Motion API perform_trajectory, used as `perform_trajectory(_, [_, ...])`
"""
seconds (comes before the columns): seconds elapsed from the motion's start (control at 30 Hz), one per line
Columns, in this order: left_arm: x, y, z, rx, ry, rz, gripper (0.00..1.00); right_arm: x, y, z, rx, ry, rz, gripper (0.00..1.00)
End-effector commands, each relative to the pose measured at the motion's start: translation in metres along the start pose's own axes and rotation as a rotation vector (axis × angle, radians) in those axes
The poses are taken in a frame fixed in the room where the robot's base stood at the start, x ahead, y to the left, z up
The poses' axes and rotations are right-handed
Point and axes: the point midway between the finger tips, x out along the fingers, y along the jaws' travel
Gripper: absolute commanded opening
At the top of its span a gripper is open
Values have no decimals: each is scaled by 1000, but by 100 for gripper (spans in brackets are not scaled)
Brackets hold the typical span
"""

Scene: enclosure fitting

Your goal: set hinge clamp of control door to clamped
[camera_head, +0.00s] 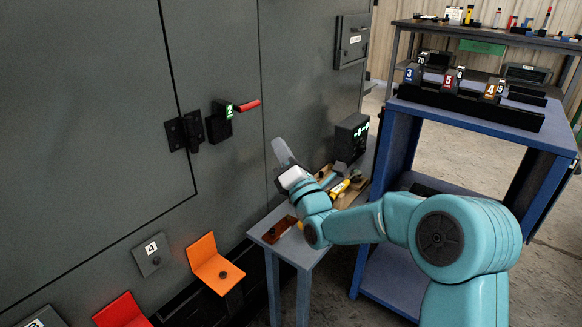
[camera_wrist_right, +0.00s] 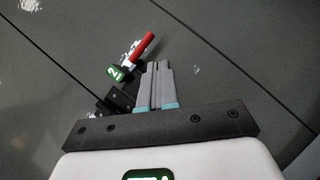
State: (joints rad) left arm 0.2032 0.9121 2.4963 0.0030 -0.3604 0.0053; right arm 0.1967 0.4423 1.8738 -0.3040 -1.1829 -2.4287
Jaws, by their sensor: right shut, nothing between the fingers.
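The control door (camera_head: 90,120) is part of a large dark grey cabinet on the left of the head view. The hinge clamp (camera_head: 222,116), with a red-tipped handle and a green label "2", sits at the seam beside a black hinge (camera_head: 184,131). Its handle points right and slightly up in the head view. The clamp also shows in the right wrist view (camera_wrist_right: 117,73), beyond my fingers. My right gripper (camera_head: 284,152) is shut and empty, below and right of the clamp, apart from it. In the wrist view its fingers (camera_wrist_right: 157,84) are together. My left gripper is not in view.
A small blue-grey table (camera_head: 276,241) with tools stands below my right arm. A blue bench (camera_head: 520,130) carries numbered blocks at right. An orange bracket (camera_head: 212,264) and a red bracket (camera_head: 122,311) jut out low on the cabinet. The cabinet face around the clamp is clear.

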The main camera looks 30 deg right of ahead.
Motion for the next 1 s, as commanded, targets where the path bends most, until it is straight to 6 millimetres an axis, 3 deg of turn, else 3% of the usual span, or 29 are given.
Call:
perform_trajectory(0.1, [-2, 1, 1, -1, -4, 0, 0, -26, 0, 0, 0, 2, -2, 0])
perform_trajectory(0.33, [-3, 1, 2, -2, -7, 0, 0, -54, 0, 0, 1, 0, -1, 0])
perform_trajectory(1.0, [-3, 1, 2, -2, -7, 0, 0, -58, -2, -6, 6, 11, -4, 0])
